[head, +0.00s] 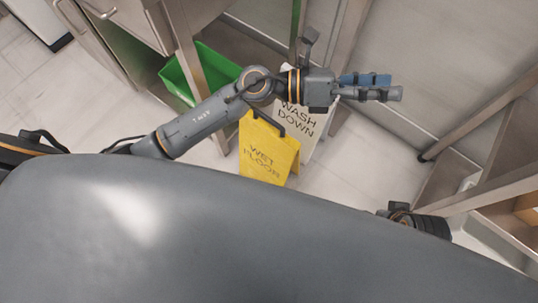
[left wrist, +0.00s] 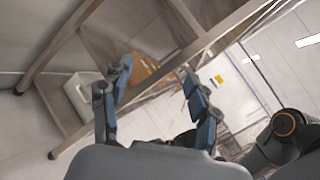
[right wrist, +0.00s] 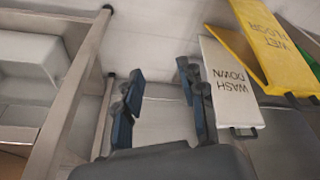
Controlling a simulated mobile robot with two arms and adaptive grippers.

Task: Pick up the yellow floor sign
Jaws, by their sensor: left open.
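The yellow floor sign (head: 268,148), lettered "WET FLOOR", stands on the floor below my left arm in the head view. It also shows at the upper right of the right wrist view (right wrist: 268,45). My left gripper (head: 392,87) is open and empty, above and to the right of the sign in the head view. Its spread fingers show in the left wrist view (left wrist: 157,70), where the sign cannot be made out. My right gripper (right wrist: 160,75) is open and empty, with the sign to its right. It is hidden in the head view.
A white "WASH DOWN" sign (head: 311,130) stands beside the yellow sign, between it and my right gripper in the right wrist view (right wrist: 228,85). A green bin (head: 200,72) sits under a metal table. Table legs (head: 480,125) stand at right. Floor below the signs is clear.

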